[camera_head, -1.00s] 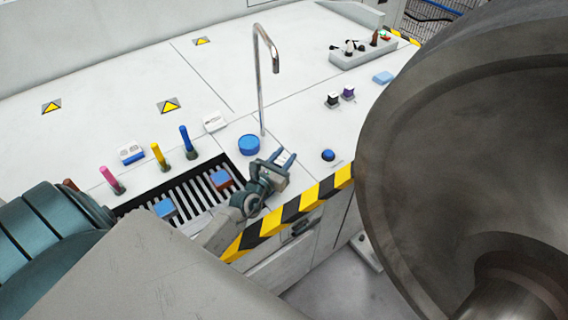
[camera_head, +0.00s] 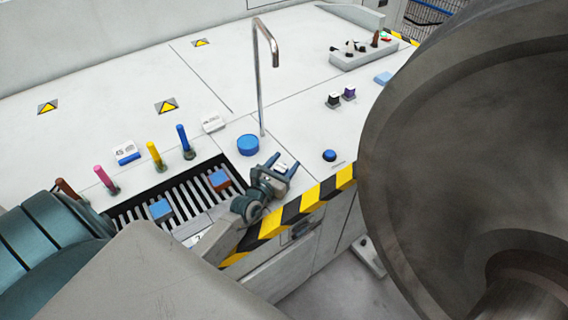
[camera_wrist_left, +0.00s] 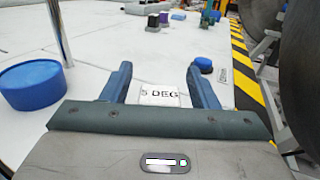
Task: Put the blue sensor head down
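My left gripper (camera_head: 285,166) is low over the white bench near its striped front edge. Its two blue fingers are apart and hold nothing; they also show in the left wrist view (camera_wrist_left: 160,85). A white "5 DEG" label (camera_wrist_left: 159,95) shows between the fingers. A small round blue piece with a dark base (camera_head: 329,156) stands on the bench to the right of the gripper, apart from it; it also shows in the left wrist view (camera_wrist_left: 203,65). I cannot tell for sure whether this is the sensor head. My right gripper is not in view.
A wider blue cylinder (camera_head: 248,145) and a bent metal pipe (camera_head: 261,85) stand behind the gripper. A slatted grate (camera_head: 190,190) holds blue-topped blocks, with coloured pegs (camera_head: 156,156) behind it. A large metal wheel (camera_head: 450,160) blocks the right side.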

